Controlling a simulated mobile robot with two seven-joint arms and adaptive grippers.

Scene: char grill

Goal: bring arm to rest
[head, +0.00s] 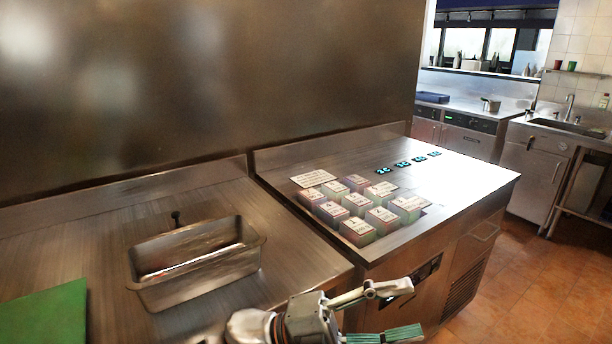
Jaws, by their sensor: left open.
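My left gripper (396,312) is at the bottom of the head view, in front of the counter's front edge. It points to the right with its two fingers spread apart, open and empty. It touches nothing that I can see. Part of my left arm shows at the lower middle, beside the gripper. My right gripper is not in view.
A metal pan (196,265) sits on the left counter (60,244), with a green board (44,316) at its left. Several labelled blocks (357,232) stand on the right counter (455,190), beside a white card (313,178). Open floor (535,275) lies at the right.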

